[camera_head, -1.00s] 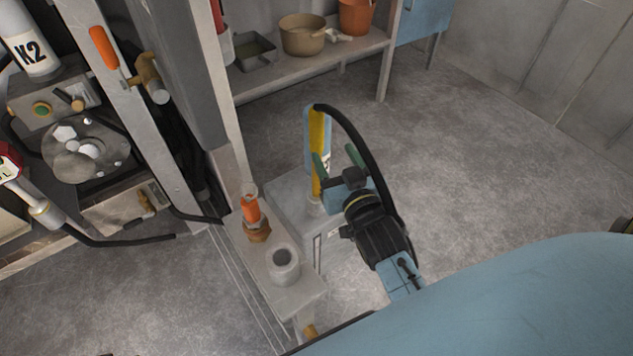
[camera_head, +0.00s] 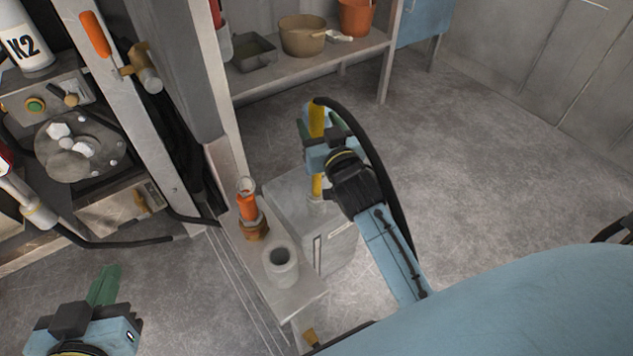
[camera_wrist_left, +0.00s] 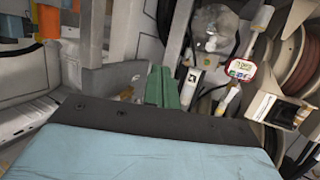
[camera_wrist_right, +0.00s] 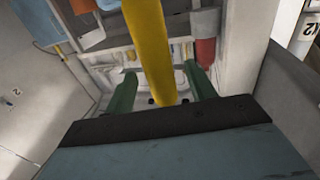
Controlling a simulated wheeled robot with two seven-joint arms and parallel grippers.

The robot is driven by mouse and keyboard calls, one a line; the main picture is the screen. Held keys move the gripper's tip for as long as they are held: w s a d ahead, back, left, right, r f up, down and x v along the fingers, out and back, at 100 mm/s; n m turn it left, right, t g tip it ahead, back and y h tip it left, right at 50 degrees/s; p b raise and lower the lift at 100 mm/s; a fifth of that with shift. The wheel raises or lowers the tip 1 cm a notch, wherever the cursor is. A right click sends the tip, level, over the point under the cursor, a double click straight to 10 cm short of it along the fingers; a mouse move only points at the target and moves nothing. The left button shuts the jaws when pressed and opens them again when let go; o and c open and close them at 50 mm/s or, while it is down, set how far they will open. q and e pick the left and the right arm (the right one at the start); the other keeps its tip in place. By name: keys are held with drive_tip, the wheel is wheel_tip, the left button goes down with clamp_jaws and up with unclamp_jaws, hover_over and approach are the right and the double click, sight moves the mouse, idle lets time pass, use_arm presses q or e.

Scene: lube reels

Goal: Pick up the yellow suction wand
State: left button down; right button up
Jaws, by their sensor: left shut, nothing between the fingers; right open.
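The yellow suction wand (camera_head: 317,122) stands upright in a grey box-like holder (camera_head: 283,187), with a black hose (camera_head: 374,150) bending over from its top. My right gripper (camera_head: 322,122) is at the wand's upper part and hides some of it in the head view. In the right wrist view the wand (camera_wrist_right: 150,50) runs between the two green fingers (camera_wrist_right: 158,90), which are open with gaps on both sides. My left gripper (camera_head: 106,280) is at the lower left of the head view, over the floor. Its green fingers are shut and empty, also in the left wrist view (camera_wrist_left: 162,85).
A grey ledge (camera_head: 296,303) with an orange-handled tool (camera_head: 248,205) and a grey cylindrical cup (camera_head: 281,263) is left of the holder. A post (camera_head: 187,80) and machine stand further left. A shelf (camera_head: 300,64) with pots is behind. Floor on the right is open.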

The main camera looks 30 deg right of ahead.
drive_tip(key=shift+w+d+b, duration=0.1)
drive_tip(key=shift+w+b, duration=0.2)
drive_tip(key=shift+w, duration=0.75)
use_arm(q)
drive_tip(key=r, duration=0.1)
drive_tip(key=r+t, duration=0.2)
drive_tip(key=shift+w+d+r+h, duration=0.15)
drive_tip(key=shift+w+d+h, duration=0.2)
drive_tip(key=shift+d+h, duration=0.05)
use_arm(e)
drive_tip(key=shift+c, duration=0.4)
clamp_jaws()
